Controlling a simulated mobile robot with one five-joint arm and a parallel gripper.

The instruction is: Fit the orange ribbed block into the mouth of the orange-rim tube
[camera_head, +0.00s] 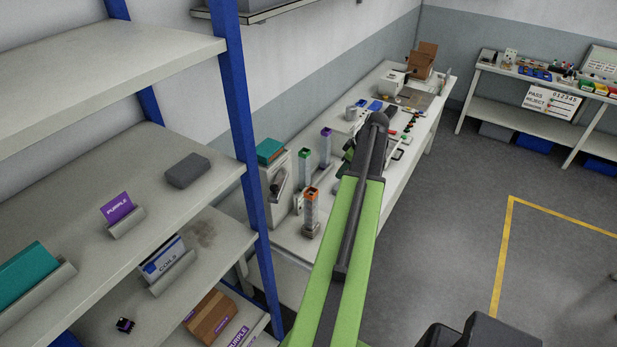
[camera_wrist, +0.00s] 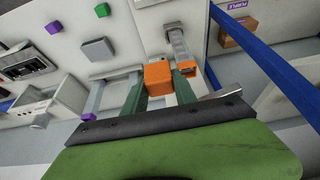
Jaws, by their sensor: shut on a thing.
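The orange ribbed block (camera_wrist: 158,75) is held between the two dark green fingers of my gripper (camera_wrist: 160,88) in the wrist view. The orange-rim tube (camera_head: 311,213) stands upright on the near end of the long bench in the head view, its mouth facing up. In the wrist view its orange rim (camera_wrist: 209,74) is just right of my right finger, apart from the block. In the head view the block cannot be made out and my arm covers most of my gripper.
A green-rim tube (camera_head: 304,170) and a purple-rim tube (camera_head: 325,147) stand behind the orange-rim tube. A grey box-like stand (camera_head: 270,175) is left of them. A shelf rack with a blue post (camera_head: 245,140) is at the left. Open floor (camera_head: 450,240) lies right of the bench.

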